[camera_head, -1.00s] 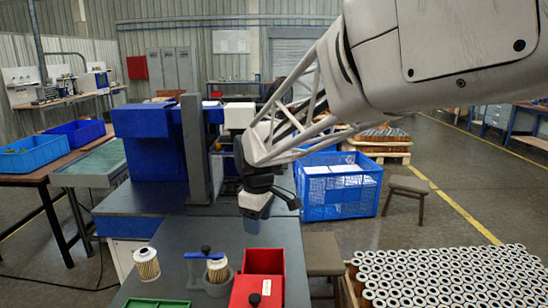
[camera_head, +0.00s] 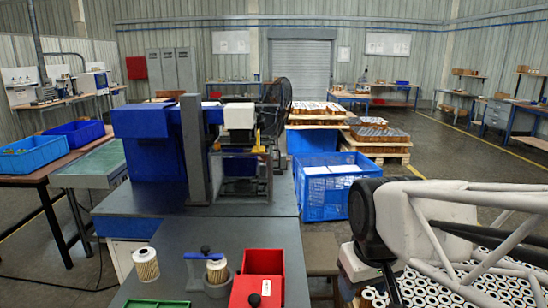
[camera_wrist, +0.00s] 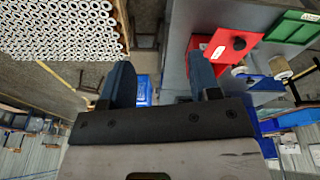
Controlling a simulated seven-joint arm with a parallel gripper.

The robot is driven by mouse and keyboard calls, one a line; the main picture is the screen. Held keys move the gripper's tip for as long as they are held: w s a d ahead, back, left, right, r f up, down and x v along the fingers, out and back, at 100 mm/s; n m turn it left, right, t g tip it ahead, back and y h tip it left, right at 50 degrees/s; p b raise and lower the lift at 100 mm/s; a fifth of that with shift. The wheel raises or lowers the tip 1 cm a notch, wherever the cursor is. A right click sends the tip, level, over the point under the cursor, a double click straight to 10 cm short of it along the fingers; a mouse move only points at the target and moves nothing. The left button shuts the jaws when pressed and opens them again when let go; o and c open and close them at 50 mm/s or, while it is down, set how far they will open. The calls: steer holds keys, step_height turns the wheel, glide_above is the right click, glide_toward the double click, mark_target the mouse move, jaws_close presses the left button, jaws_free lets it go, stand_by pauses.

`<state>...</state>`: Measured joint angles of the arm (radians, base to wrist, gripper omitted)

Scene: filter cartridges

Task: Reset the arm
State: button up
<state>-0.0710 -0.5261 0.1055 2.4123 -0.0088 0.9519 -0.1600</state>
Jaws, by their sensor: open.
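My gripper (camera_wrist: 162,85) shows in the wrist view with its two blue fingers apart and nothing between them. In the head view my arm is at the lower right, over the pallet of cartridges, and the fingers are out of frame. One filter cartridge (camera_head: 146,265) stands on the grey bench (camera_head: 150,292) at the left. Another cartridge (camera_head: 217,270) stands in a grey holder (camera_head: 217,288) with a blue clamp (camera_head: 203,256) beside it. My gripper is apart from all of them.
A red bin (camera_head: 262,262) and a green tray (camera_head: 158,303) are on the bench. Many white-ended cartridges (camera_head: 420,290) are packed at the lower right. A blue machine (camera_head: 150,145) stands at the bench's back. A blue crate (camera_head: 335,200) is on the floor behind.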

steer(key=s+d+f+m, duration=0.2)
steer(key=s, duration=0.4)
steer(key=shift+s+d+m, duration=0.25)
steer(key=shift+d+m, duration=0.15)
stand_by(0.3)
steer(key=w+a+r+n+g, duration=0.1)
steer(key=w+a, duration=0.6)
steer(key=w, duration=0.4)
steer(key=w+a+r, duration=0.2)
steer(key=w+a, duration=0.6)
steer(key=w, duration=0.3)
steer(key=shift+n+g, duration=0.4)
steer(key=shift+g, duration=0.2)
steer(key=w+a+f, duration=0.3)
steer(key=w+a, duration=0.1)
steer(key=a, duration=0.3)
steer(key=w+a+f, duration=0.2)
steer(key=w+a, duration=0.3)
steer(key=a, duration=0.3)
steer(key=w+a+f, duration=0.3)
steer(key=w+a, duration=0.2)
steer(key=a, duration=0.3)
steer(key=shift+w+a+f, duration=0.15)
steer(key=shift+w+f, duration=0.1)
steer(key=shift+f, duration=0.05)
steer(key=shift+w+a+f, duration=0.2)
steer(key=shift+a+f, duration=0.05)
steer(key=shift+a, duration=0.25)
